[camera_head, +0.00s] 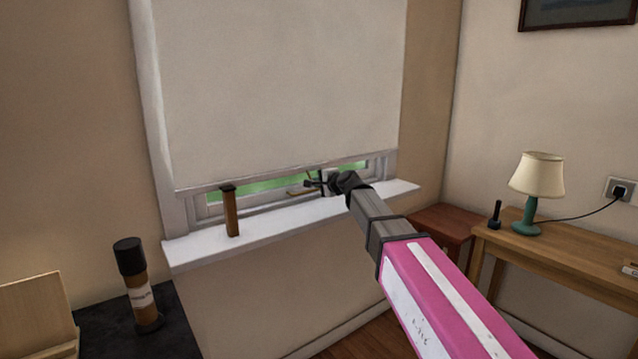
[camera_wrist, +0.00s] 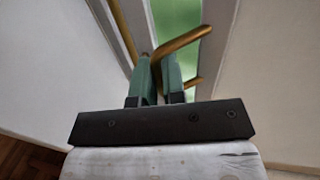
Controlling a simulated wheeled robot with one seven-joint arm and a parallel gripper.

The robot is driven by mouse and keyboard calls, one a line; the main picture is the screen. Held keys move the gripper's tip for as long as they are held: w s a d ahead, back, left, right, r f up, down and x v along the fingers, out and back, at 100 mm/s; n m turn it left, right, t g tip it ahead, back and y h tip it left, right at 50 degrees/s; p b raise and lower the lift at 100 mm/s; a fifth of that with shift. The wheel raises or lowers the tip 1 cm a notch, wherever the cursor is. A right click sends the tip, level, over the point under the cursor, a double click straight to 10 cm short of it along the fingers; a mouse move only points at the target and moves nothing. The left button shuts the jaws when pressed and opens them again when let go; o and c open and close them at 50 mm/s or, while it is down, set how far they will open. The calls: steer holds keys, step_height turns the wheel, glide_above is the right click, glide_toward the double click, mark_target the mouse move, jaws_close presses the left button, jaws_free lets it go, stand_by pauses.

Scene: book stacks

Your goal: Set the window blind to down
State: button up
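The window blind (camera_head: 285,90) is a pale sheet that covers nearly all of the window. Its lower edge hangs a little above the white sill, with a narrow strip of green window pane (camera_head: 262,186) showing below. My gripper (camera_head: 312,183) is at this lower edge, right of the middle. In the wrist view its two green fingers (camera_wrist: 158,78) are a small way apart, with a bent brass bar (camera_wrist: 182,44) at their tips. Part of the bar seems to run between the fingers, but I cannot tell whether they grip it. My arm hides the sill behind it.
A brown upright piece (camera_head: 231,212) stands on the sill (camera_head: 290,218) at the left. A dark-capped cylinder (camera_head: 138,285) stands on a dark top at lower left. A wooden table (camera_head: 570,250) with a lamp (camera_head: 537,180) and a reddish stool (camera_head: 440,224) are at right.

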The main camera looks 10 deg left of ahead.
steer(key=shift+f, duration=2.4)
jaws_close()
steer(key=o, duration=0.5)
jaws_free()
steer(key=shift+o, duration=0.2)
steer(key=shift+s+d, duration=0.1)
steer(key=v, duration=1)
steer(key=shift+s+d, duration=0.2)
steer(key=shift+d, duration=0.05)
steer(key=shift+r, duration=0.1)
